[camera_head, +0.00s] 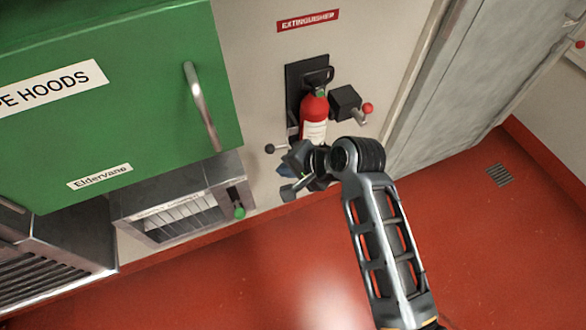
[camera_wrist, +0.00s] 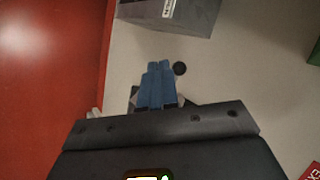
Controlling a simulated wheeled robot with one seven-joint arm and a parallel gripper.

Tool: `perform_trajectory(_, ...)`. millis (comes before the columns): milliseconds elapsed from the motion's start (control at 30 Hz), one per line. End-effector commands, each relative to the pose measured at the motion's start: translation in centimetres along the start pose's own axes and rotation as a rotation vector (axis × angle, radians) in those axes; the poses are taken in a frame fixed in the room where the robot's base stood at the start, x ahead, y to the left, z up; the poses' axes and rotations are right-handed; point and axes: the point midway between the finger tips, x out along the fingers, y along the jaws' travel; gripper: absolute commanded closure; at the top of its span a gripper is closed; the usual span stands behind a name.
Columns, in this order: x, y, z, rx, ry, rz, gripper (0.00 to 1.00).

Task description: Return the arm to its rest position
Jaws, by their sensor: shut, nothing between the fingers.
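My arm (camera_head: 388,245) reaches up from the lower right in the head view, its wrist bent in front of the wall. My gripper (camera_head: 284,172) is at its end, just below and left of the red extinguisher. In the wrist view the blue fingers (camera_wrist: 158,84) are together and empty. The arm's wrist partly covers the area below the extinguisher.
A red fire extinguisher (camera_head: 314,116) hangs on the wall, with a black box and red knob (camera_head: 367,108) beside it. A black knob (camera_head: 270,149) is close to my gripper. A green cabinet (camera_head: 120,120) and a metal unit (camera_head: 180,205) are left. Red floor (camera_head: 490,240) is open at right.

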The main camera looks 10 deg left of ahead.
Motion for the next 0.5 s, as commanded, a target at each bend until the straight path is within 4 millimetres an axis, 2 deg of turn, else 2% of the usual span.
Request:
perform_trajectory(100,-1.8,-0.1,0.7,0.000,0.001,-0.002,1.00)
perform_trajectory(233,-3.1,-0.3,1.1,-0.001,0.001,-0.002,1.00)
perform_trajectory(500,-4.0,-0.3,1.5,0.000,0.000,0.000,1.00)
